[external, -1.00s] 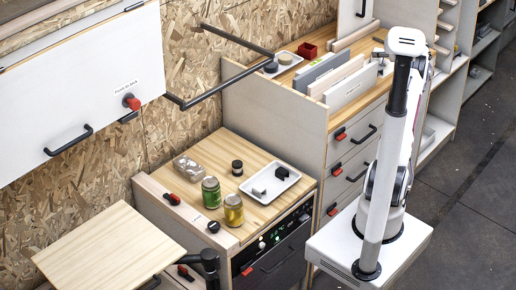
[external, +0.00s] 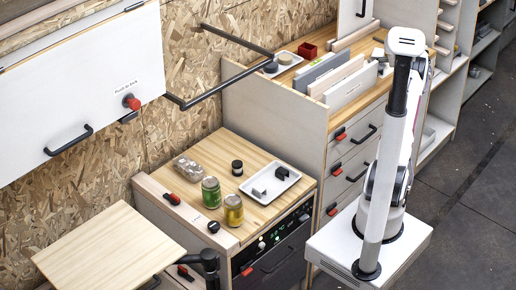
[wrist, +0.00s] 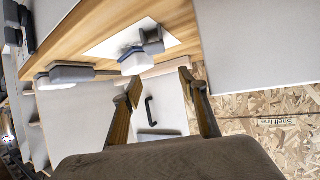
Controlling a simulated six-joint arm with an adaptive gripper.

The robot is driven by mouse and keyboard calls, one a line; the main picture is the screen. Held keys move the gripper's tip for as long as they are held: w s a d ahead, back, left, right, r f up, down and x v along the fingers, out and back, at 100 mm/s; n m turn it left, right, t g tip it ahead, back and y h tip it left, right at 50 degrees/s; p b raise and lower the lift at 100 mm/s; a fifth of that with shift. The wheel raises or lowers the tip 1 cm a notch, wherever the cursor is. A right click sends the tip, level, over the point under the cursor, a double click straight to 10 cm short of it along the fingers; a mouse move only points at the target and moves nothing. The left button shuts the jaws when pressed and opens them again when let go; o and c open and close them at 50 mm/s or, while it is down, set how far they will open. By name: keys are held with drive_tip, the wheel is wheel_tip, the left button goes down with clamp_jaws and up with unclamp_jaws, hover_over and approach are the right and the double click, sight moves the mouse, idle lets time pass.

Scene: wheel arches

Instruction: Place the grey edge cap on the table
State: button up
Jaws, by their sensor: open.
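A small light grey piece (external: 259,190), possibly the grey edge cap, lies on a white tray (external: 271,198) on the lower wooden counter. A dark piece (external: 282,173) is beside it; I cannot tell for sure which is the cap. My gripper (wrist: 160,78) is open in the wrist view, with nothing between its fingers. Beyond it, a wooden surface carries a white sheet or tray with a dark grey piece (wrist: 152,40) and a blue-grey and white piece (wrist: 135,63). I cannot match these to the external view, where my gripper is hidden.
A green jar (external: 211,192), a yellow jar (external: 233,211), a clear container (external: 189,168) and a small black jar (external: 237,168) stand on the lower counter. A bare wooden table (external: 110,248) is at front left. Upright panels (external: 335,80) and a red bin (external: 307,50) occupy the higher counter.

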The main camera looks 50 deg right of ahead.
drive_tip(key=shift+f, duration=0.1)
wheel_tip(320, 180, down, 4)
drive_tip(key=shift+f, duration=0.15)
drive_tip(key=shift+x, duration=1.5)
drive_tip(key=c, duration=0.9)
drive_tip(key=shift+c, duration=0.2)
drive_tip(key=shift+r, duration=5)
